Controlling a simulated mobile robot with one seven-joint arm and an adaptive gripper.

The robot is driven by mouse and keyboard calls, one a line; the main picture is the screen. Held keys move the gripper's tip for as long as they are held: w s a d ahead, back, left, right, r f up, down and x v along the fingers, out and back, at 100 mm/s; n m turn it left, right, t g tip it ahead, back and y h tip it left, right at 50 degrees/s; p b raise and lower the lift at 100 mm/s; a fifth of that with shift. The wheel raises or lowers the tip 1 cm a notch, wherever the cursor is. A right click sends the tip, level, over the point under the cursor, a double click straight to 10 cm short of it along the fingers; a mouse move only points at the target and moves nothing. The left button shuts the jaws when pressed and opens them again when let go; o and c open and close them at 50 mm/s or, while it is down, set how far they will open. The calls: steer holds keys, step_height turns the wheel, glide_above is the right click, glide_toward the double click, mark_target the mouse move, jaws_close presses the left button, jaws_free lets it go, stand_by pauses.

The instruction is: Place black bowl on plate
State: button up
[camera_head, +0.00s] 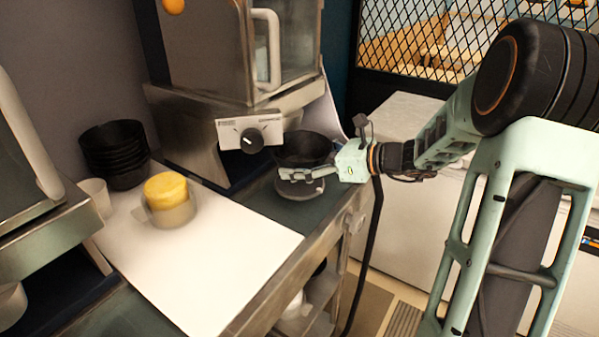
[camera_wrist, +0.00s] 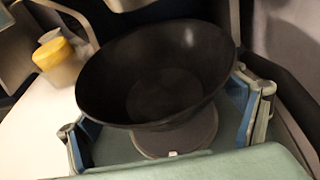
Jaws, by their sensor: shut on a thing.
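A black bowl (camera_head: 303,147) is held in my gripper (camera_head: 296,175) above the dark counter, at the right end beside the machine. In the wrist view the empty bowl (camera_wrist: 155,75) fills the middle, slightly tilted in the picture. The fingers of my gripper (camera_wrist: 165,125) close on its two sides, low down. A grey round plate (camera_head: 301,190) lies right under the bowl, and it also shows below the bowl in the wrist view (camera_wrist: 176,141). The bowl hides most of the plate. I cannot tell whether the bowl's base touches it.
A stack of black bowls (camera_head: 115,155) stands at the left by the wall. A container with a yellow top (camera_head: 168,198) and a white cup (camera_head: 96,197) stand near it. A white board (camera_head: 205,255) covers the left counter. The machine with a knob (camera_head: 250,135) stands close behind the held bowl.

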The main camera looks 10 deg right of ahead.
steer(key=shift+w+a+f, duration=0.15)
steer(key=shift+f, duration=1.65)
steer(key=shift+f, duration=0.1)
steer(key=o, duration=1)
steer(key=shift+o, duration=0.2)
steer(key=shift+r, duration=0.3)
steer(key=v, duration=1.2)
steer(key=shift+f, duration=0.1)
